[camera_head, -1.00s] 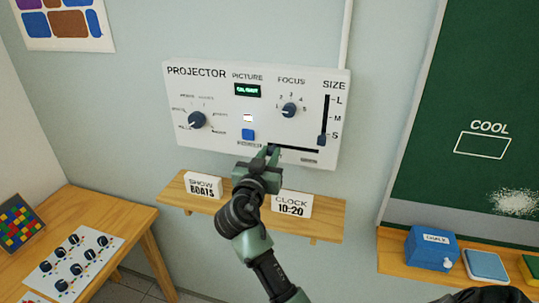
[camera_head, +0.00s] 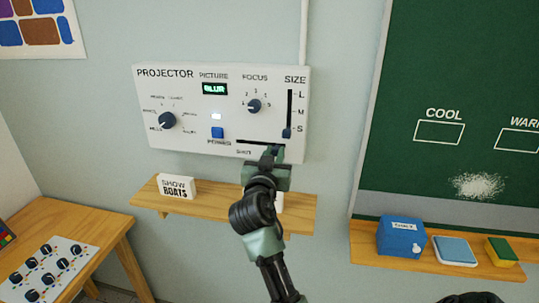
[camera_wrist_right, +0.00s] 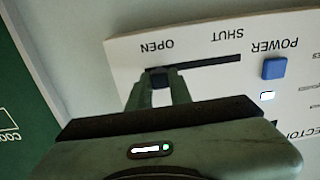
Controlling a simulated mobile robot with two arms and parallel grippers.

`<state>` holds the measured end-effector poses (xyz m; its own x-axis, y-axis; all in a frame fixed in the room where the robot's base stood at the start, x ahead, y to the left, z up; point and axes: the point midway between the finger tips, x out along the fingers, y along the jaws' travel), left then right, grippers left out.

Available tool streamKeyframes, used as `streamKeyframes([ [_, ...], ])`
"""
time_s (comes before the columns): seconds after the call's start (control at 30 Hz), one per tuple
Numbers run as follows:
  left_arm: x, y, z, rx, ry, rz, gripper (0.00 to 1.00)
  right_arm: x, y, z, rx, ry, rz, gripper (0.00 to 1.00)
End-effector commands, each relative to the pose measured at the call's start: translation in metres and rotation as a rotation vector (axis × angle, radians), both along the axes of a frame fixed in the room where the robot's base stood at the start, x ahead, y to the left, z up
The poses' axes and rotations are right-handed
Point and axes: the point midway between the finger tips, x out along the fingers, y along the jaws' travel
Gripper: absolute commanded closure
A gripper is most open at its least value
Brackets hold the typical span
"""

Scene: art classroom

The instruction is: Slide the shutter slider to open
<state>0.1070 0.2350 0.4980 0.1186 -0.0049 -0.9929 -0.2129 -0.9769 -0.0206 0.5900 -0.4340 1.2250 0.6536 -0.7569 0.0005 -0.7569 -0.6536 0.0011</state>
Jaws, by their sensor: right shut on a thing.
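The white projector panel (camera_head: 180,118) is mounted on the wall, with a dark horizontal shutter slot (camera_head: 250,142) along its lower right. My right gripper (camera_head: 271,152) is at the right end of this slot, shut on the shutter slider. In the wrist view, which is upside down, the right gripper's fingertips (camera_wrist_right: 160,80) close around the dark slider (camera_wrist_right: 158,71) at the slot's end beside the word OPEN. The slot (camera_wrist_right: 210,62) is empty toward SHUT. The picture display (camera_head: 215,89) reads BLUR. My left gripper is out of view.
A wooden shelf (camera_head: 208,204) with a SHOW BOATS sign (camera_head: 177,187) sits just below the panel; my arm mostly covers a second sign. The size slider (camera_head: 287,132), focus knob (camera_head: 253,106) and blue power button (camera_head: 217,132) are close by. The chalkboard (camera_head: 470,70) is at right.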

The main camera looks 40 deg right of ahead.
Motion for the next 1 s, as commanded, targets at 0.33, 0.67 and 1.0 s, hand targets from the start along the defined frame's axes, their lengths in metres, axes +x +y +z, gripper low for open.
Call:
streamKeyframes([
  [0.33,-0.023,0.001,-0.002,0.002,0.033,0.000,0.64,-0.001,-0.002,-0.001,0.001,0.002,-0.007,0.58],
  [0.67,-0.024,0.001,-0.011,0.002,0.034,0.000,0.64,-0.010,0.010,-0.004,0.003,-0.002,-0.004,0.58],
  [1.0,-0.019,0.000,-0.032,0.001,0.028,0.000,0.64,-0.047,0.050,-0.004,0.004,0.000,-0.006,0.58],
])
